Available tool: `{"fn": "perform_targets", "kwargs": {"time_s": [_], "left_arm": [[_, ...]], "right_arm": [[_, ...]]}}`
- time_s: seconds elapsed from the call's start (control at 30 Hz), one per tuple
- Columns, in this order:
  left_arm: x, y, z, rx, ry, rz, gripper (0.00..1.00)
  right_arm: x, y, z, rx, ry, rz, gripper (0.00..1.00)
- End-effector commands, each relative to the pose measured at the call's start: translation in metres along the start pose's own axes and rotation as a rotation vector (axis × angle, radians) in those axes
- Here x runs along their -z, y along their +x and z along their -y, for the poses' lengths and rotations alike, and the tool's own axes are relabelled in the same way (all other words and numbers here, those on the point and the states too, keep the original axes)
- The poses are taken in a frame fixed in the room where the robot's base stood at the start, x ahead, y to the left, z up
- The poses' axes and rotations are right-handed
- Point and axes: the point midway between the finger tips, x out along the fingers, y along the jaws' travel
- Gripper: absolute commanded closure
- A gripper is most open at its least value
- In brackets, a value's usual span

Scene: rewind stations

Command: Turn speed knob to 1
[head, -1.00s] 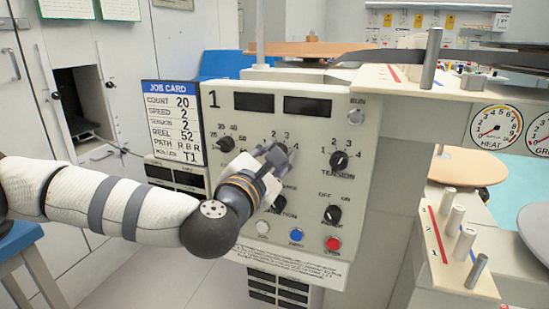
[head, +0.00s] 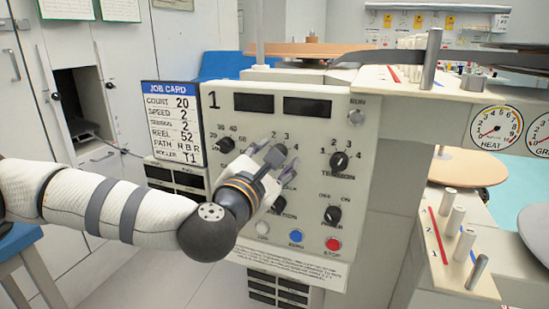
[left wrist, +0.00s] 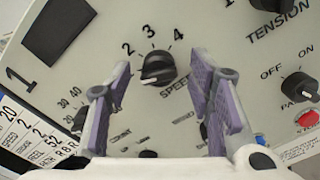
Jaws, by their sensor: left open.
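The speed knob (left wrist: 158,67) is a black dial on the cream control panel (head: 365,170), with 2, 3 and 4 printed around it. The 1 is not visible, and I cannot tell which number the knob points to. In the head view the knob (head: 275,156) shows between the fingers of my left gripper (head: 277,152). The left wrist view shows this gripper (left wrist: 160,70) open, with one purple-padded finger on each side of the knob. I see no contact. My right gripper is not in view.
The tension knob (head: 339,161) is right of the speed knob, and the power knob (head: 333,215) is below it. A blue button (head: 296,236) and red stop button (head: 333,244) sit lower. A job card (head: 173,124) stands at the panel's left, reading speed 2.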

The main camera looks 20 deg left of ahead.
Motion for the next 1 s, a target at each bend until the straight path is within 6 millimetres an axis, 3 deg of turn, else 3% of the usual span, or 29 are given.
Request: {"fn": "perform_targets", "kwargs": {"time_s": [0.33,0.83,0.93,1.0], "left_arm": [[0.000,-0.065,0.000,0.001,0.000,-0.001,0.52],[0.000,-0.071,0.001,0.002,0.002,-0.001,0.52],[0.006,-0.076,0.026,0.076,0.067,-0.010,0.52],[0.018,-0.089,0.070,0.209,0.190,-0.022,0.52]], "right_arm": [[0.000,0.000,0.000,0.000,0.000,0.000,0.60],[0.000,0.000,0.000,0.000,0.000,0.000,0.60],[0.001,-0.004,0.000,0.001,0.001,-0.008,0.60],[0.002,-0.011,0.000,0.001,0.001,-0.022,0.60]]}}
